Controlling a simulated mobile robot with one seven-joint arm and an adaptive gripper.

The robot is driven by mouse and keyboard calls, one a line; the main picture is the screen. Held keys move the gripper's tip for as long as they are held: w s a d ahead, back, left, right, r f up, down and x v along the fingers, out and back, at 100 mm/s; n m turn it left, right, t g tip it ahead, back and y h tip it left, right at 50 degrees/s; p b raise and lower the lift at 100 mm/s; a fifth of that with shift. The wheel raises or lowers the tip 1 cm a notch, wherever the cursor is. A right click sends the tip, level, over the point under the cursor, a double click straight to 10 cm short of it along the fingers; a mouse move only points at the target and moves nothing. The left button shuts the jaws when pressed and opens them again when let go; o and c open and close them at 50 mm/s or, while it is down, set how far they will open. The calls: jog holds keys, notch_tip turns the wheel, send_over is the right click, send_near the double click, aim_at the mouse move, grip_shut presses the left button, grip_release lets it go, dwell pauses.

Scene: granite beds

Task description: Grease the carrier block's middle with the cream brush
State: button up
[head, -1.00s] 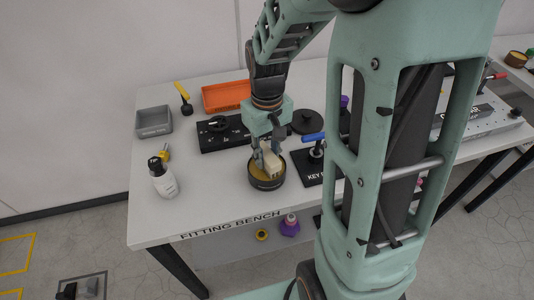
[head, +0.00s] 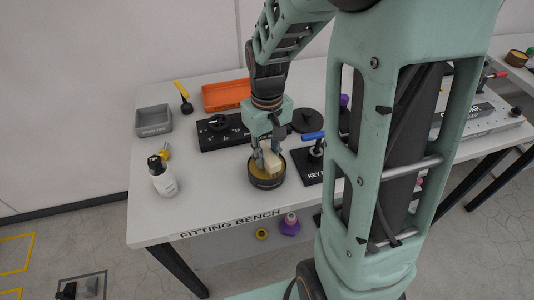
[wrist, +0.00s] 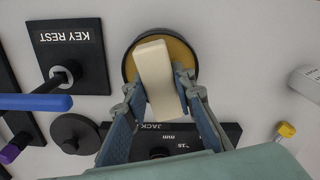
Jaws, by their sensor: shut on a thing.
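My gripper (head: 268,148) is shut on the cream brush (head: 271,161), a pale block-shaped piece. The brush also shows between the fingertips in the wrist view (wrist: 157,75). It is over the round dark tin (head: 266,184) with yellow-brown contents, near the front of the bench. The brush hides part of the contents, and I cannot tell whether its lower end touches them. A grey rail-like fixture (head: 505,121) with a dark labelled block is partly visible on the right; my arm hides part of it, and I cannot tell whether this is the carrier block.
A white bottle (head: 164,183) stands left of the tin. A grey bin (head: 153,121) and an orange tray (head: 226,96) are farther back. The KEY REST plate (head: 312,178) with its blue-handled tool is close right of the tin.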

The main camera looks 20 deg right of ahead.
aim_at(267, 153)
dwell(0.3)
jog(key=shift+r+p, duration=2.75)
jog(key=shift+r, duration=0.75)
